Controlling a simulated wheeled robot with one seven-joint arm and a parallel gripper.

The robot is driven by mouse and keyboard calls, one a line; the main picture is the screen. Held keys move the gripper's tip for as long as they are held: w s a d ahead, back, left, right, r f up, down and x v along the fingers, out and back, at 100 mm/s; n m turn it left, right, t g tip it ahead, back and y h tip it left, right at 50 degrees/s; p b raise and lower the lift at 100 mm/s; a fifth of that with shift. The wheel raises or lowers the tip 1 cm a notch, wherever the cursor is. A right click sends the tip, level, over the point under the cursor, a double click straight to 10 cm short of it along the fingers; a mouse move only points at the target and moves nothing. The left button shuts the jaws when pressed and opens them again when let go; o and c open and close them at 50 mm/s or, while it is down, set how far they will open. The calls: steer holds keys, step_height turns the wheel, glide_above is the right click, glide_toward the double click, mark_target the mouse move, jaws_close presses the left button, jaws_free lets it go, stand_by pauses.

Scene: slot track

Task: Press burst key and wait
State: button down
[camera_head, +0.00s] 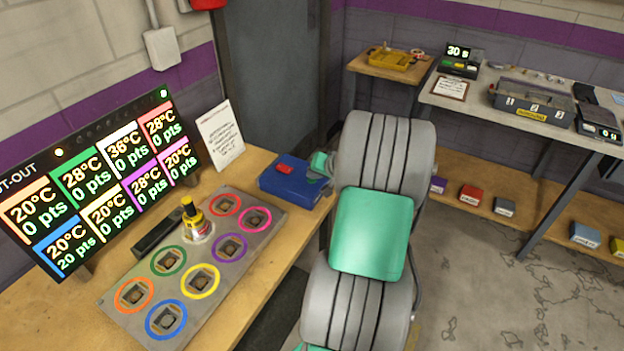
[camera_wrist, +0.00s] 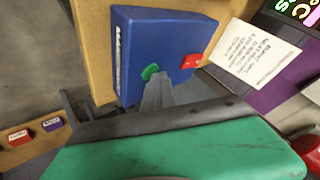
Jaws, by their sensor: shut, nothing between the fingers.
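A blue key box (camera_head: 290,184) stands on the wooden bench, with a red key (camera_head: 285,169) on its top. In the wrist view the box (camera_wrist: 150,45) shows the red key (camera_wrist: 191,61) and a round green key (camera_wrist: 150,72). No label tells me which is the burst key. My gripper (camera_head: 312,177) is shut and empty at the box's right side. In the wrist view its fingertips (camera_wrist: 156,80) are right at the green key and partly cover it. I cannot tell whether they touch it or whether it is pressed.
A lit score board (camera_head: 95,175) stands at the left. A printed sheet (camera_head: 220,134) leans behind the box. A timer (camera_head: 458,52) on the far bench reads 30 s.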

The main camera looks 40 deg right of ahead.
mark_target(314, 181)
steer(key=shift+r+p, duration=0.5)
steer(key=shift+r, duration=0.3)
steer(key=shift+r, duration=0.1)
steer(key=shift+r+p, duration=1.55)
steer(key=shift+r, duration=0.9)
